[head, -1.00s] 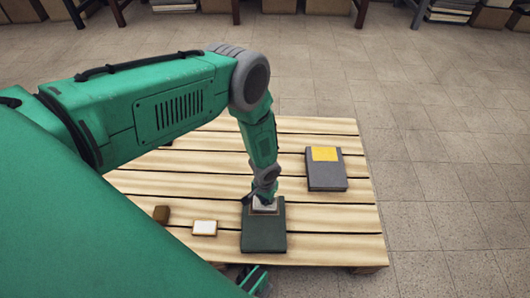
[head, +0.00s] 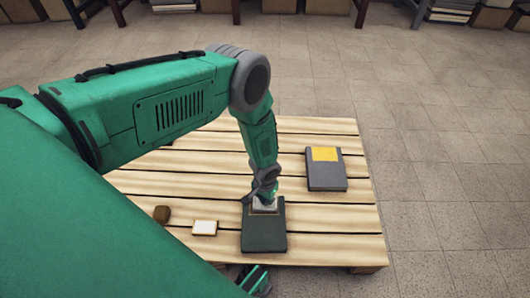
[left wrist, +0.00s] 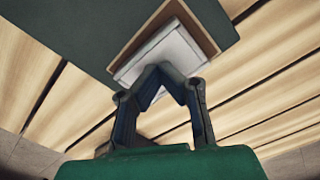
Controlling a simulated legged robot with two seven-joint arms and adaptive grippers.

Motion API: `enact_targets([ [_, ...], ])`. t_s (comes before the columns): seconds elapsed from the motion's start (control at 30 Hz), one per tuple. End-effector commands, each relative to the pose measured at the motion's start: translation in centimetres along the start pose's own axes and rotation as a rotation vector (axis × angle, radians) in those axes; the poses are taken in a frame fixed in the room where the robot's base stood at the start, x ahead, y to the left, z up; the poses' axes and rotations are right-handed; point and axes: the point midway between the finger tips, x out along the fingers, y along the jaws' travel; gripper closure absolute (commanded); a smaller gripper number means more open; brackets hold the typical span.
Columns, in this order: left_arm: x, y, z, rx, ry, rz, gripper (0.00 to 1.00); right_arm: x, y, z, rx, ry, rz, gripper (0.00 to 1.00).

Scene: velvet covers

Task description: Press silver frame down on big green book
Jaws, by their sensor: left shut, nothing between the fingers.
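The big green book (head: 264,238) lies flat on the wooden pallet near its front edge. The silver frame (head: 264,210) lies on the far part of this book, with a brown border showing under it in the left wrist view (left wrist: 181,52). My left gripper (head: 265,199) points down at the frame, its fingertips together and empty. In the left wrist view the closed fingertips (left wrist: 160,70) overlap the frame and appear to touch it. They partly hide it. At the bottom edge of the head view, a cut-off green and dark part seems to be my right gripper (head: 256,280).
A grey book with a yellow patch (head: 325,172) lies at the right of the pallet (head: 335,222). A brown block (head: 161,214) and a small white-faced tan piece (head: 204,228) lie left of the green book.

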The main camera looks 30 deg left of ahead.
Motion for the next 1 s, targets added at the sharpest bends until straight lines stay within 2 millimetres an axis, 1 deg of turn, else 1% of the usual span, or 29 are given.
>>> enact_targets([
  [0.2,0.1,0.0,0.1,0.0,-0.002,0.0,1.0,0.0,0.0,0.0,0.0,0.0,0.0,0.6],
  [0.33,-0.5,0.0,0.1,0.0,-0.001,0.0,1.0,-0.5,0.0,0.0,0.0,0.0,0.0,0.6],
  [1.0,-7.3,0.0,0.0,-0.001,0.0,0.0,1.0,-5.8,0.0,-0.3,0.0,0.0,0.0,0.6],
])
